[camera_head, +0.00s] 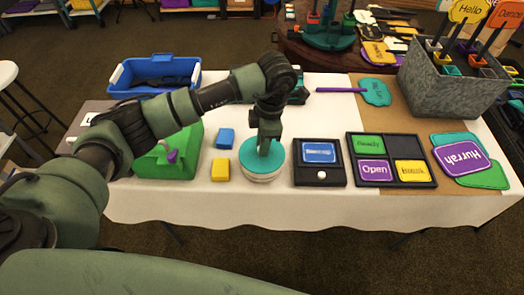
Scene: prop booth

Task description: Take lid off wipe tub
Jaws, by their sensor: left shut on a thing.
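The wipe tub (263,176) is a low white round tub on the white table, near its front edge. Its round teal lid (250,160) sits on top or just at the top of it; I cannot tell whether there is a gap. My left gripper (264,148) reaches down from above and is shut on the lid near its middle. The gripper hides part of the lid's back. My right gripper is not in view.
A green box (180,155) stands left of the tub, with blue (225,138) and yellow (220,170) blocks between. A black tray with a blue card (319,152) is close on the right. A blue bin (155,72) stands behind left.

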